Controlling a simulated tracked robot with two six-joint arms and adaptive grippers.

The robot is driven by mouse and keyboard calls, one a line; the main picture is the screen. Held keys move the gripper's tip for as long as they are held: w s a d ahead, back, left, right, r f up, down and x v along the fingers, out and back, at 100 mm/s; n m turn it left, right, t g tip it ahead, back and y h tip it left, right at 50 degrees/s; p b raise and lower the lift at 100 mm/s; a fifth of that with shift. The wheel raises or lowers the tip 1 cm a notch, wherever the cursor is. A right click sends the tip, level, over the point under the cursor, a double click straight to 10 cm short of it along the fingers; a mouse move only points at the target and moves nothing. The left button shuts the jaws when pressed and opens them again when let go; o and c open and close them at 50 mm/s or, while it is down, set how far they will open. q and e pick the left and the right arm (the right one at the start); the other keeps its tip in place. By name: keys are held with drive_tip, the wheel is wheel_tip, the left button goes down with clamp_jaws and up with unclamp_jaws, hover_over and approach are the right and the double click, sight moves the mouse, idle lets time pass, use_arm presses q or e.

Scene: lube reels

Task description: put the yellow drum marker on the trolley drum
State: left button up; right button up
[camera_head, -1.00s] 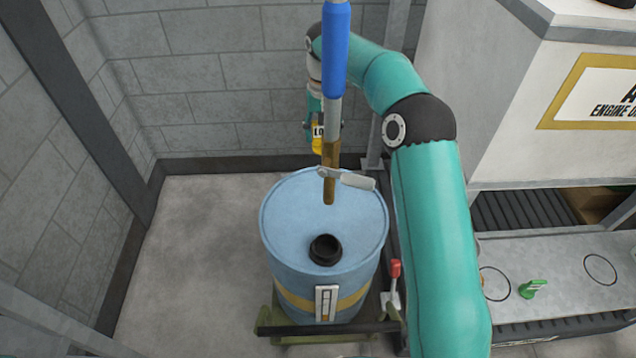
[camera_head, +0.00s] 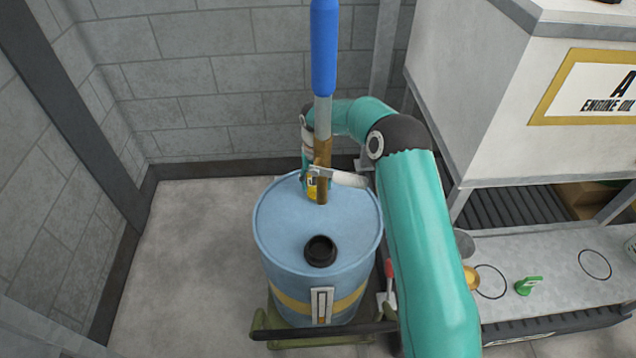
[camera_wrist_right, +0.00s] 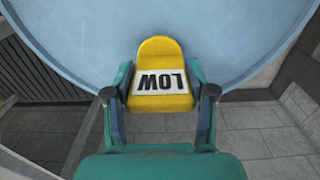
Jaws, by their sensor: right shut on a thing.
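The blue drum (camera_head: 345,225) stands upright on the trolley (camera_head: 300,341). My right gripper (camera_head: 311,186) is at the far edge of the drum top, partly hidden behind the pump tube. It is shut on the yellow drum marker (camera_head: 312,193), which has a "LOW" label. In the right wrist view, the marker (camera_wrist_right: 160,50) sits between the fingers of my gripper (camera_wrist_right: 159,92), with the drum top (camera_wrist_right: 220,28) behind it. I cannot tell whether the marker touches the drum. My left gripper is out of view.
A pump with a blue handle (camera_head: 324,50) and a brown tube rises in front of my gripper. A black bung (camera_head: 320,251) is on the drum top. A bench with a green object (camera_head: 528,285) stands to the right; brick walls close the back and left.

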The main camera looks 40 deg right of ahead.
drive_tip(key=shift+f, duration=0.6)
drive_tip(key=o, duration=1)
drive_tip(key=shift+o, duration=0.2)
drive_tip(key=shift+r, duration=0.1)
wheel_tip(320, 180, up, 12)
